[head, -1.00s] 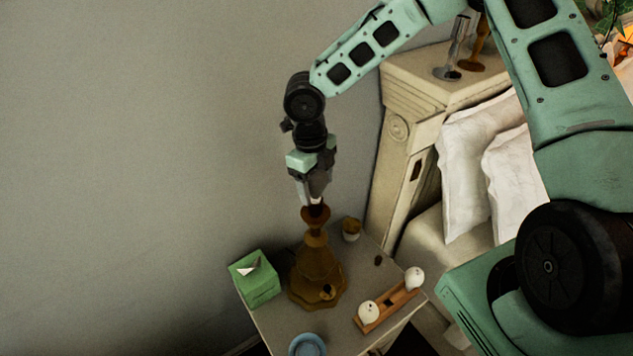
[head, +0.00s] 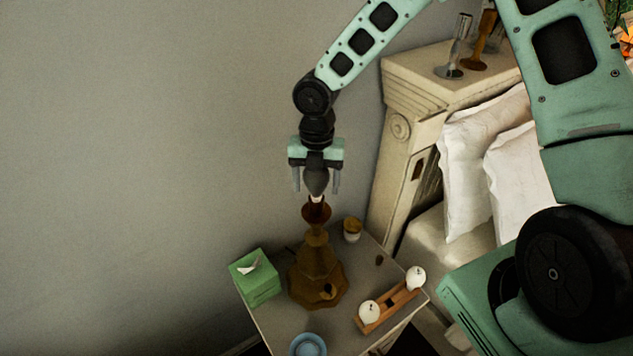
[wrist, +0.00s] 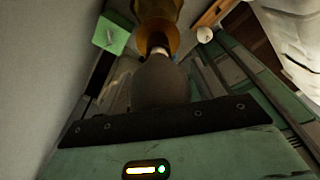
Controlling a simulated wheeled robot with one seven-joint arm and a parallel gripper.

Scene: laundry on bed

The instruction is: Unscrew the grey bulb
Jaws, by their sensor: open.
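The dark grey bulb (head: 316,179) stands upright at the top of the brown lamp (head: 317,268), base down. Its pale base shows just above the lamp's brown cup; I cannot tell how far it sits in the socket. My gripper (head: 316,189) points down over the bulb. Its fingers are apart, one on each side of the bulb, with visible gaps. In the wrist view the bulb (wrist: 160,84) sits in the middle, with the lamp (wrist: 158,12) beyond it.
The lamp stands on a nightstand (head: 272,325) with a green tissue box (head: 256,278), a blue dish (head: 307,345), a small cup (head: 352,230) and a wooden holder (head: 388,309) bearing two white bulbs (head: 369,311). The bed's headboard (head: 405,150) is right; the wall is left.

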